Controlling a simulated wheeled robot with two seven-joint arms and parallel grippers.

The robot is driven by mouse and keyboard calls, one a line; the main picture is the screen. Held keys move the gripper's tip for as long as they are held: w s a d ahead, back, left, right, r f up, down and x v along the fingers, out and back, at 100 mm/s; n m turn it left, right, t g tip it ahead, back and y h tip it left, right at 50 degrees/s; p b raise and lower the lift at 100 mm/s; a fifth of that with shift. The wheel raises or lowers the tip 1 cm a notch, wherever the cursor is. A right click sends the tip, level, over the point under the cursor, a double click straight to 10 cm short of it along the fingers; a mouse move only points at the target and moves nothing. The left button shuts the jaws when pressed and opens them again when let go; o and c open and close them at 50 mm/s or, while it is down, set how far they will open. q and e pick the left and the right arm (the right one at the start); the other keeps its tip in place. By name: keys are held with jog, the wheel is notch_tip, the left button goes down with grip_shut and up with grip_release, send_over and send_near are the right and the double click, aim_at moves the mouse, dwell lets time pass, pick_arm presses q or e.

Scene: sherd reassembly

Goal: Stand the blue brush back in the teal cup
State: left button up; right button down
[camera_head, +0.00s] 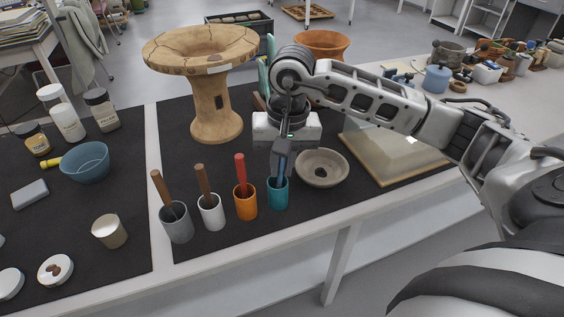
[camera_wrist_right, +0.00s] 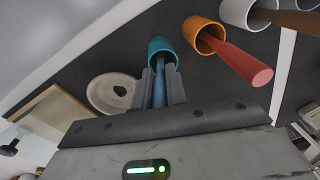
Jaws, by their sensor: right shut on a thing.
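The teal cup (camera_head: 277,195) stands on the dark mat at the right end of a row of cups. It also shows in the right wrist view (camera_wrist_right: 169,48). The blue brush (camera_wrist_right: 159,86) is in my right gripper (camera_wrist_right: 160,92), between its two fingers, with its far end inside the cup's mouth. In the head view my right gripper (camera_head: 281,170) points down just above the cup, shut on the brush, and hides most of it. How deep the brush sits, and whether it touches the cup floor, is hidden. My left gripper is not in view.
An orange cup (camera_head: 245,206) with a red-handled tool stands close left, then white (camera_head: 211,216) and grey (camera_head: 177,225) cups with brown-handled tools. A shallow grey bowl (camera_head: 322,185) lies close right. A tall cracked pedestal vessel (camera_head: 215,115) stands behind.

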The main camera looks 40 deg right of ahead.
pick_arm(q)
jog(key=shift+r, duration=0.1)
pick_arm(e)
jog(key=c, duration=1.3)
grip_release()
jog(key=shift+c, duration=0.2)
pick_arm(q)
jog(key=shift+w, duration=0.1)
pick_arm(e)
jog(key=shift+r, duration=0.35)
pick_arm(q)
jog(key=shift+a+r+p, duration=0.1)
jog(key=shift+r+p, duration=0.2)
jog(key=shift+p, duration=0.45)
pick_arm(e)
notch_tip(320, 180, up, 15)
jog(key=shift+s+d, duration=0.4)
jog(key=shift+d, duration=0.05)
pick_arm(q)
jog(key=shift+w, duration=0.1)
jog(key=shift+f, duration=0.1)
